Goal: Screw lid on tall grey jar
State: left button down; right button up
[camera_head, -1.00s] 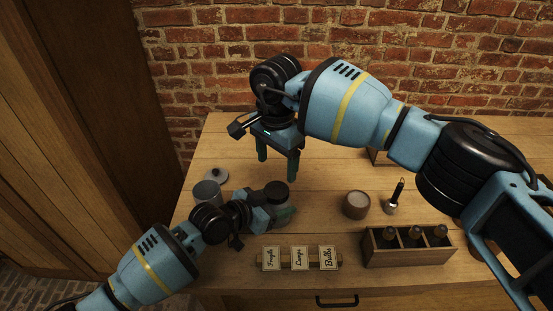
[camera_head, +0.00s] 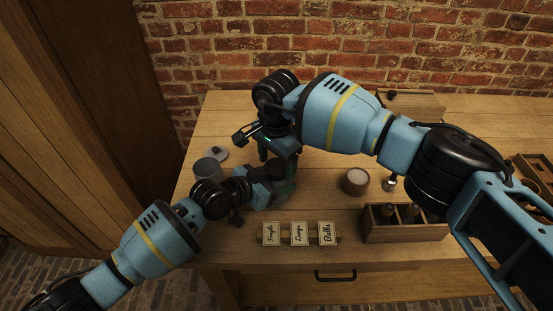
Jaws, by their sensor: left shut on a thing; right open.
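A jar with a dark round top (camera_head: 276,171) stands on the table between both hands, mostly covered by them. I take it as the tall grey jar. My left gripper (camera_head: 274,192) is shut on its side. My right gripper (camera_head: 277,160) is open, pointing down, with its fingers at the height of the jar's top, one to either side in the picture. Whether they touch it, and whether the dark top is a loose lid, I cannot tell. Another grey jar (camera_head: 207,169) stands to the left, with a pale knobbed lid (camera_head: 218,154) lying behind it.
A round wooden pot with a pale top (camera_head: 356,181) stands to the right, near a small metal item (camera_head: 390,184). A divided wooden box (camera_head: 410,231) holds dark bulbs. Lettered cards (camera_head: 299,234) stand along the front. My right arm hides part of the table's right side.

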jog(key=c, duration=1)
jog(key=m, duration=0.4)
jog(key=shift+m, duration=0.4)
jog(key=o, duration=1.1)
jog(key=shift+c, duration=0.2)
jog(key=shift+r, duration=2.3)
jog(key=shift+c, duration=0.3)
notch_tip(320, 180, up, 4)
jog(key=n, duration=0.4)
jog(key=shift+f+n, duration=0.25)
jog(key=shift+n, duration=0.15)
